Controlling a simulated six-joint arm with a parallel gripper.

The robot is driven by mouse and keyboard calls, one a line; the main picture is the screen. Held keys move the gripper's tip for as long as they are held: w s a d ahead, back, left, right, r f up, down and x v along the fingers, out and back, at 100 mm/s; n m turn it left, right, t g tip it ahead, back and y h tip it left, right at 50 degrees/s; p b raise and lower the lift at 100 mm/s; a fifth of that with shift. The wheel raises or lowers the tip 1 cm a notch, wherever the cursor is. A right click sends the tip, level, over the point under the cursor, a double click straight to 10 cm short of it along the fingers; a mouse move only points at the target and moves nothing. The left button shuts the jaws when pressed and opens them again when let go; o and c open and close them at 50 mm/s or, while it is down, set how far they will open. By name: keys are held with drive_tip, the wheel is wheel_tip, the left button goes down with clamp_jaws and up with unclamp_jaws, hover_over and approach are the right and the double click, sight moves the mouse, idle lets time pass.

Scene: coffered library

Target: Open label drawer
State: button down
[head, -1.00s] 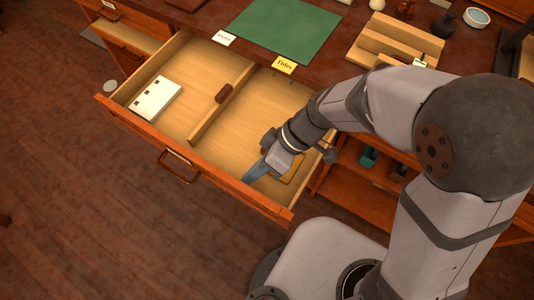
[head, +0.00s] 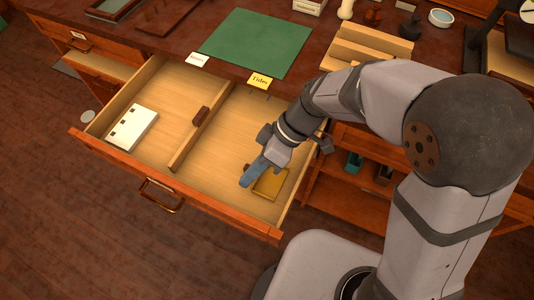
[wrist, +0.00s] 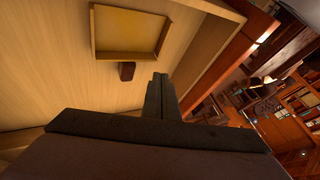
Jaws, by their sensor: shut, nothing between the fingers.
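A wide wooden drawer (head: 108,143) stands pulled out from the desk, its brass handle (head: 160,195) on the front panel. A divider (head: 192,146) splits it. A yellow card reading "Tides" (head: 260,81) and a white card (head: 198,60) with unclear writing sit at the desk edge above. My gripper (head: 249,178) is over the right compartment, shut and empty, apart from the handle. A shallow yellow tray (head: 272,184) lies beside it in that compartment. In the wrist view the shut fingers (wrist: 160,95) point toward this tray (wrist: 128,36).
A white block with dark squares (head: 132,127) lies in the left compartment. A brown block (head: 201,116) sits by the divider. A green mat (head: 256,42) and wooden rack (head: 366,48) are on the desk.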

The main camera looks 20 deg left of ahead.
drive_tip(key=v, duration=0.7)
drive_tip(key=shift+d+r, duration=0.2)
drive_tip(key=shift+r, duration=0.1)
drive_tip(key=shift+w, duration=0.1)
drive_tip(key=w+d+r+m+t+h+p, duration=0.1)
drive_tip(key=d+r+m+t+p, duration=0.1)
drive_tip(key=d+m+p, duration=0.3)
drive_tip(key=w+d+r+m+t+h+p, duration=0.1)
drive_tip(key=d+m+p, duration=0.4)
drive_tip(key=d, duration=0.9)
drive_tip(key=w+d+r+m+t+h+p, duration=0.1)
drive_tip(key=d+r+m+t+h+p, duration=0.1)
drive_tip(key=d+r+m+p, duration=0.3)
drive_tip(key=d+m, duration=0.4)
drive_tip(key=d, duration=0.1)
drive_tip(key=shift+w+t+h+p, duration=0.3)
drive_tip(key=shift+w+t, duration=0.05)
drive_tip(key=shift+t, duration=0.05)
drive_tip(key=shift+f, duration=0.1)
wheel_tip(320, 180, down, 21)
drive_tip(key=b, duration=2.1)
